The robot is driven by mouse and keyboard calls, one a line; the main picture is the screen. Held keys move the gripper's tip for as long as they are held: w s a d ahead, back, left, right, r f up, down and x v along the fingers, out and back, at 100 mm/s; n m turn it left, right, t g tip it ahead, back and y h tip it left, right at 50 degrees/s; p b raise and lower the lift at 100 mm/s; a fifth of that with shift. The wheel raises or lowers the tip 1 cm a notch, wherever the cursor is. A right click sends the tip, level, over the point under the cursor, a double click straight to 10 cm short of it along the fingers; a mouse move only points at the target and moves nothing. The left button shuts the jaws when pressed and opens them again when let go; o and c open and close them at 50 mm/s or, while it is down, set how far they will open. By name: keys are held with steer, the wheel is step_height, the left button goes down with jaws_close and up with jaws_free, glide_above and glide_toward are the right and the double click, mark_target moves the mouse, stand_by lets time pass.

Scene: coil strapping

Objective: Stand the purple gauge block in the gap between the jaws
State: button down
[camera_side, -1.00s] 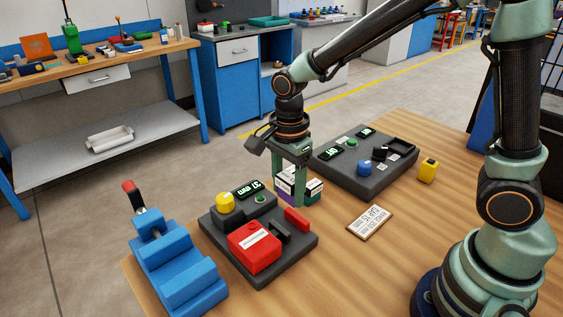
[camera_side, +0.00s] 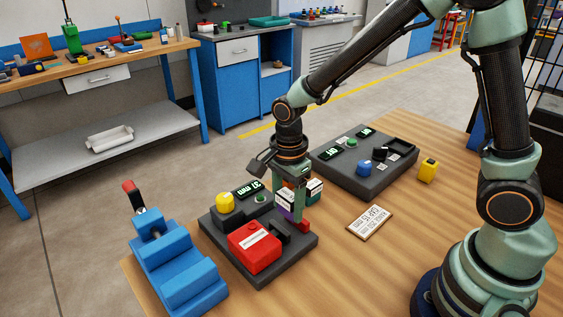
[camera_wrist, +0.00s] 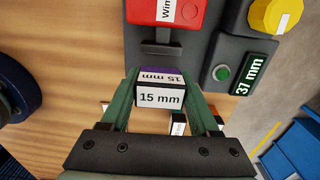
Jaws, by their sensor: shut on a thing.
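The purple gauge block (camera_wrist: 160,92) has white faces marked 15 mm. My gripper (camera_side: 289,207) is shut on it, with a finger at each side in the wrist view. In the side view the purple block (camera_side: 285,203) is partly hidden by a finger, near the rear right edge of the dark jaw unit (camera_side: 290,258). On that unit a dark jaw (camera_side: 280,230) on the red block (camera_side: 255,248) faces a red bar (camera_side: 304,225). The finger partly covers the bar. I cannot tell whether the purple block touches the unit.
Other gauge blocks (camera_side: 315,188) stand behind my gripper. The unit carries a yellow knob (camera_side: 225,202) and a 37 mm display (camera_side: 249,188). A second dark panel (camera_side: 365,178), a card (camera_side: 370,222), a yellow block (camera_side: 428,170) and a blue vice (camera_side: 180,270) stand around.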

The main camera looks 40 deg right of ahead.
mark_target(288, 218)
steer(key=shift+f, duration=2.05)
steer(key=shift+f, duration=0.25)
steer(key=shift+c, duration=0.2)
jaws_free()
